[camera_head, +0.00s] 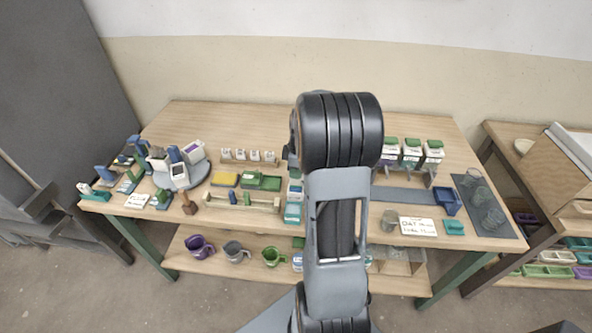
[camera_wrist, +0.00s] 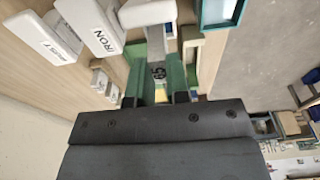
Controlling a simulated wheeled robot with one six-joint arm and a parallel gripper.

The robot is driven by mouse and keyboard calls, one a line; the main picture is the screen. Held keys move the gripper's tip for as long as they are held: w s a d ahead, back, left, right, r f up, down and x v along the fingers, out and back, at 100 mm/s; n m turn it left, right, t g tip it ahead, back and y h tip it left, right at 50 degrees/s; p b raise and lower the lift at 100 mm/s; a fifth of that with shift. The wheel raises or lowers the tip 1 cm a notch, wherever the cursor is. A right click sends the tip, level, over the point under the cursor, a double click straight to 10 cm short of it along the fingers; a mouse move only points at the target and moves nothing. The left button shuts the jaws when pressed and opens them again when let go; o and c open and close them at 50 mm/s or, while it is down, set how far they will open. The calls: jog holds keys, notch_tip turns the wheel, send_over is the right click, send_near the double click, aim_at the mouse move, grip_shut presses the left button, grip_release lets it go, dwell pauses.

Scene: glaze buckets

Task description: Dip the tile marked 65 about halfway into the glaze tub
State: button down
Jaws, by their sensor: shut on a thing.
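The tile marked 65 (camera_wrist: 158,72) shows in the wrist view as a narrow grey piece with dark digits, between green parts. My gripper (camera_wrist: 160,96) is shut on it, with a dark finger on either side. The tile's lower end is hard to make out. A teal-rimmed open tub (camera_wrist: 206,22) with a pale grey inside is at the top of the wrist view, beyond and to the right of the tile; I cannot tell for sure that it is the glaze tub. In the head view my arm hides the gripper and the tile.
White labelled blocks, one reading IRON (camera_wrist: 101,38), stand close left of the tile in the wrist view. On the table are a yellow sponge-like block (camera_head: 225,179), a wooden rack (camera_head: 242,203), a blue scoop-like tray (camera_head: 447,201) and a dark mat (camera_head: 492,223). Mugs (camera_head: 199,247) stand on the lower shelf.

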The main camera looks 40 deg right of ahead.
aim_at(296, 185)
dwell(0.4)
jog(key=shift+f+b, duration=2.25)
jog(key=shift+f, duration=0.55)
jog(key=shift+r, duration=0.2)
dwell(1.3)
jog(key=shift+r+p, duration=1.8)
jog(key=shift+r, duration=0.55)
jog(key=shift+r+p, duration=0.95)
jog(key=shift+r, duration=0.55)
